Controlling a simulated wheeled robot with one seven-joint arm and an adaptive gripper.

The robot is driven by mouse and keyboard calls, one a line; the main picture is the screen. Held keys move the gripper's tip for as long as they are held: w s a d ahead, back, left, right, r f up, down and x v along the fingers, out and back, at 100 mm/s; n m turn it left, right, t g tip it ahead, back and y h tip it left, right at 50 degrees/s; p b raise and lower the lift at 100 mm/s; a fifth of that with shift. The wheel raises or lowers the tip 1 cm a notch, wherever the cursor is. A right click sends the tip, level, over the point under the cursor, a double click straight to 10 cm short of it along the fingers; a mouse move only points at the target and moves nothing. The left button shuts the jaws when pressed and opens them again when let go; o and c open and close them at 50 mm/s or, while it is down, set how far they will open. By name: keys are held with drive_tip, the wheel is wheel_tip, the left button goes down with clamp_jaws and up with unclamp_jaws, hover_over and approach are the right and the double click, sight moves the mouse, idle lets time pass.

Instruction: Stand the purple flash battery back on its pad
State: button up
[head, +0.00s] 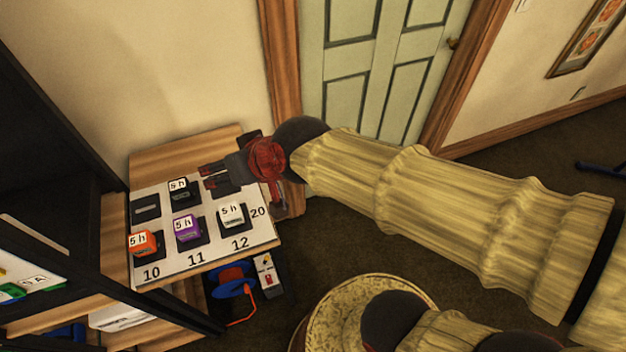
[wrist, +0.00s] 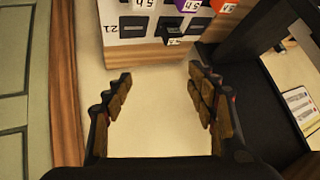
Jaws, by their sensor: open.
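The purple flash battery (head: 187,229) is a small block with a white "5 h" label. It sits at a dark pad above the number 11 on the white board (head: 218,256), and I cannot tell for sure whether it stands upright. Its near part shows at the top edge of the wrist view (wrist: 187,4), cut off. My gripper (head: 206,178) is open and empty, above the back of the board, apart from the purple battery. In the wrist view its fingers (wrist: 160,80) are spread with bare light surface between them.
An orange battery (head: 143,243), a white battery (head: 231,214) and a black battery (head: 180,191) stand around the purple one. The back-left pad (head: 146,207) is empty. A dark shelf frame (head: 85,205) rises close on the left. A blue reel (head: 232,280) lies below the board.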

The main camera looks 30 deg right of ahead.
drive_tip(key=s+d+m+g+h, duration=0.1)
drive_tip(key=s+d+h, duration=0.3)
drive_tip(key=s+d, duration=0.7)
drive_tip(key=d+g, duration=0.1)
drive_tip(key=d, duration=0.3)
drive_tip(key=shift+s+d, duration=0.35)
drive_tip(key=shift+r, duration=0.1)
